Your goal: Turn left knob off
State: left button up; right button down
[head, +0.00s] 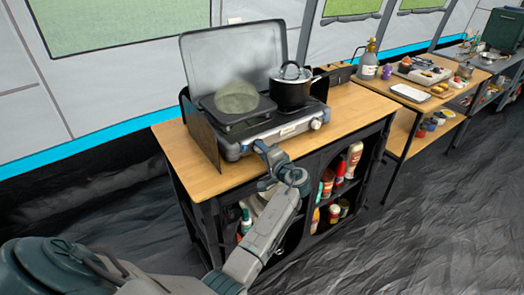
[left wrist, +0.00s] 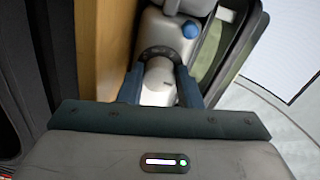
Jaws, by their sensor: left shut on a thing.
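The camping stove (head: 284,132) sits on the wooden counter with its grey lid raised. My left gripper (head: 258,148) is at the left part of the stove's front panel, where it hides the left knob. In the left wrist view, my left gripper (left wrist: 160,72) has its two fingers on either side of a pale grey knob (left wrist: 158,82) and is shut on it. A dark ring surrounds the knob's base on the panel. The knob's marking cannot be read. The right knob (head: 316,124) is clear of the gripper. My right gripper is not in view.
A black pot (head: 291,92) with a lid stands on the right burner. A round greenish translucent shape (head: 237,98) is over the left burner. The wooden counter (head: 350,107) has free room at right. Bottles (head: 354,160) fill open shelves below.

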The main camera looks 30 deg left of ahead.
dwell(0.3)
pick_arm(q)
jog(key=o, duration=1)
